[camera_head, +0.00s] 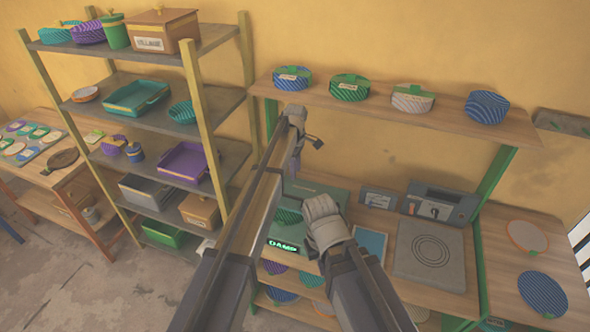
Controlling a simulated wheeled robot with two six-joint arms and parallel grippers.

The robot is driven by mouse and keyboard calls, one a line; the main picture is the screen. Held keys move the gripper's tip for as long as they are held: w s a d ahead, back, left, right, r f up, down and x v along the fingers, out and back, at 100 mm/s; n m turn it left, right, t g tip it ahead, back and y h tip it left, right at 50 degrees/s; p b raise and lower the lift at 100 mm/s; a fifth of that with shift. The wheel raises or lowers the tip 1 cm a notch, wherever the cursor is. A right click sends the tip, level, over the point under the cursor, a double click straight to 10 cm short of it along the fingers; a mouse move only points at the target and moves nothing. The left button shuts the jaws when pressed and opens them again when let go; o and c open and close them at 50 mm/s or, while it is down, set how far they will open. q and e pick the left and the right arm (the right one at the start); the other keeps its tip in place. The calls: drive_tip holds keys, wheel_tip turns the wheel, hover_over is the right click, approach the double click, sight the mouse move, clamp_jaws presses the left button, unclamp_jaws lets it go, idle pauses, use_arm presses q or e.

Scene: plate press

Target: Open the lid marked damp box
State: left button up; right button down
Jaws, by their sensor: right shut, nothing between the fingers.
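The damp box (268,233) is a dark green box on the bench, with a lit "DAMP" label on its front. A grey-green panel (312,192) stands behind it and looks like its raised lid. A green striped round piece (287,215) shows in front of this panel, seemingly inside the box. My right gripper (323,222) is shut and empty, over the right part of the box, and hides that part. My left gripper (308,142) is higher, in front of the wall below the upper shelf. Its fingers are too small and dark to read.
A grey press plate with rings (431,250) and a control box (440,204) are right of the box. A blue pad (370,243) lies between. Striped bowls line the upper shelf (455,118). A loaded rack (215,100) stands left. My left forearm crosses the middle.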

wheel_tip(320, 180, up, 5)
drive_tip(key=p, duration=0.4)
drive_tip(key=shift+r, duration=0.1)
